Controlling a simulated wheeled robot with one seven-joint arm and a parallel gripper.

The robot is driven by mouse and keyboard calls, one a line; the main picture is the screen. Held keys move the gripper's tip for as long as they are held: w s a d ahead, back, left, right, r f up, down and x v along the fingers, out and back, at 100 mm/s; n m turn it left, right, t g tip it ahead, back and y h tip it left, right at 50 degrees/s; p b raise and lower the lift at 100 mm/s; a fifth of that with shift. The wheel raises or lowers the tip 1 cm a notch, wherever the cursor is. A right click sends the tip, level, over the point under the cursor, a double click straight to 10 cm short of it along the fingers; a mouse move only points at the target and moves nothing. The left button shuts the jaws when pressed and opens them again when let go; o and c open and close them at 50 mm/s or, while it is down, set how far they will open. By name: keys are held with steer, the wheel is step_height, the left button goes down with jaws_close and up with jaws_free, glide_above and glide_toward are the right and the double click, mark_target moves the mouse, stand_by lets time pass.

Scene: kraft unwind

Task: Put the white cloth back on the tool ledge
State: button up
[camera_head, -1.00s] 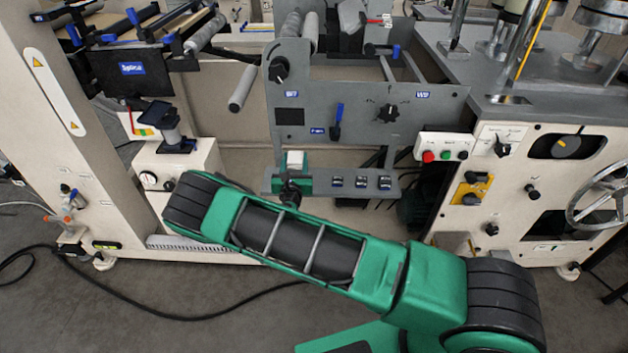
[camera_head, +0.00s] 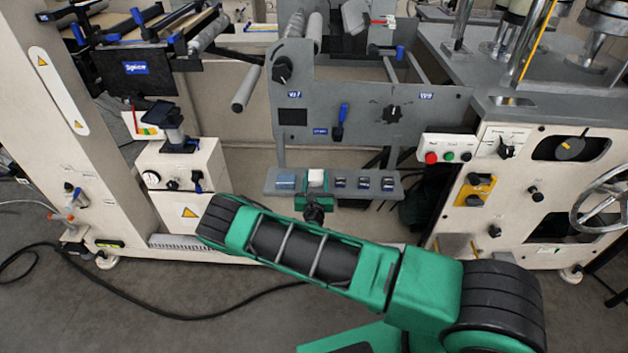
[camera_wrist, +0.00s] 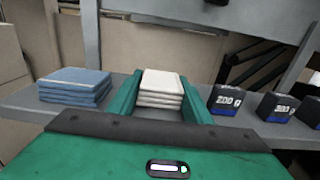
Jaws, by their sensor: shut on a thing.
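The white cloth (camera_wrist: 161,88) is a folded stack held between the two green fingers of my gripper (camera_wrist: 160,100) in the wrist view. It also shows in the head view as a small white block (camera_head: 316,178) at my gripper (camera_head: 315,187). The grey tool ledge (camera_head: 270,188) runs behind and around it; the ledge also shows in the wrist view (camera_wrist: 20,100). The cloth is over or at the ledge, between a blue folded cloth (camera_wrist: 75,84) and the dark boxes. Whether its underside touches the ledge is hidden by my gripper.
Dark labelled boxes (camera_wrist: 226,103) stand just right of my gripper, another (camera_wrist: 277,106) further right. A grey upright panel (camera_head: 370,115) rises behind the ledge.

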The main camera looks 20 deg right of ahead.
steer(key=shift+f, duration=0.1)
steer(key=o, duration=1.1)
steer(key=shift+s+a, duration=0.15)
steer(key=shift+s, duration=0.1)
steer(key=v, duration=1.1)
steer(key=shift+s, duration=0.25)
steer(key=shift+r, duration=0.25)
